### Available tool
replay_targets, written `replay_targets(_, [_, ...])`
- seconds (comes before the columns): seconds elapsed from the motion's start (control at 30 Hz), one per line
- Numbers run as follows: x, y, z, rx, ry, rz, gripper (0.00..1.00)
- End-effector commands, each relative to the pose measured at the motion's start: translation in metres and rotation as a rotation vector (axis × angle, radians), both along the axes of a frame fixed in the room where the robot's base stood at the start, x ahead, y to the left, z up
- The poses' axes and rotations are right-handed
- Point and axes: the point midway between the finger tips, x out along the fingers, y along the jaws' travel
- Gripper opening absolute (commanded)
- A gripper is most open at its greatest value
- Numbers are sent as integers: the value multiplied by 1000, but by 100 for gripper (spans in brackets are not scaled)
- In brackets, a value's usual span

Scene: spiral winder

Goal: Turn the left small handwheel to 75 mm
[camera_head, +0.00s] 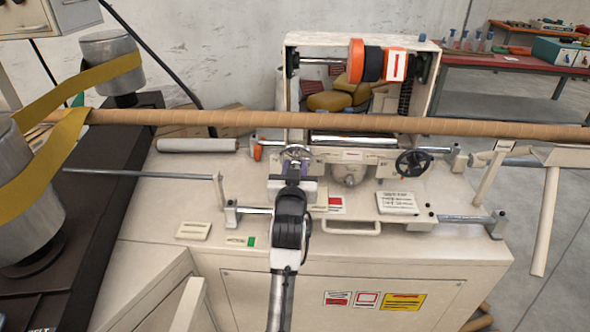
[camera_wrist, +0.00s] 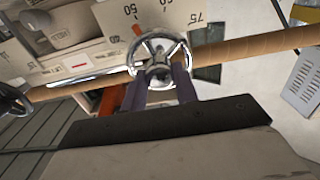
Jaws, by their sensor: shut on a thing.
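The left small handwheel (camera_head: 297,151) is a chrome wheel at the front of the machine's middle unit. In the wrist view the handwheel (camera_wrist: 179,48) shows its bright rim and spokes. Behind it a pale scale plate (camera_wrist: 165,14) carries the numbers 50 and 75, with a small orange pointer (camera_wrist: 137,30) near the 50. My gripper (camera_head: 293,178) reaches the wheel from the front. In the wrist view my gripper (camera_wrist: 160,75) has its two dark purple fingers either side of the wheel's hub area, shut on the wheel. The exact contact is partly hidden.
A long brown tube (camera_head: 480,127) runs across, just behind and above the handwheel. A black handwheel (camera_head: 413,163) is to the right. A metal rod (camera_head: 140,175) lies to the left, and a front handle (camera_head: 350,230) sits below. A white label plate (camera_head: 397,203) is at right.

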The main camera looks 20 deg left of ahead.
Motion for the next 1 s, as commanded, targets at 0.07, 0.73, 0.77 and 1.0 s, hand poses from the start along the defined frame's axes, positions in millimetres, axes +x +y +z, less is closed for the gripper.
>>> replay_targets(0.07, [0, -1, -2, 32, 7, -1, 7])
replay_targets(0.73, [1, -2, -4, 589, 167, -1, 7])
replay_targets(0.77, [1, -2, -4, 617, 175, -1, 7])
replay_targets(1.0, [1, -2, -4, 836, 238, 0, 7])
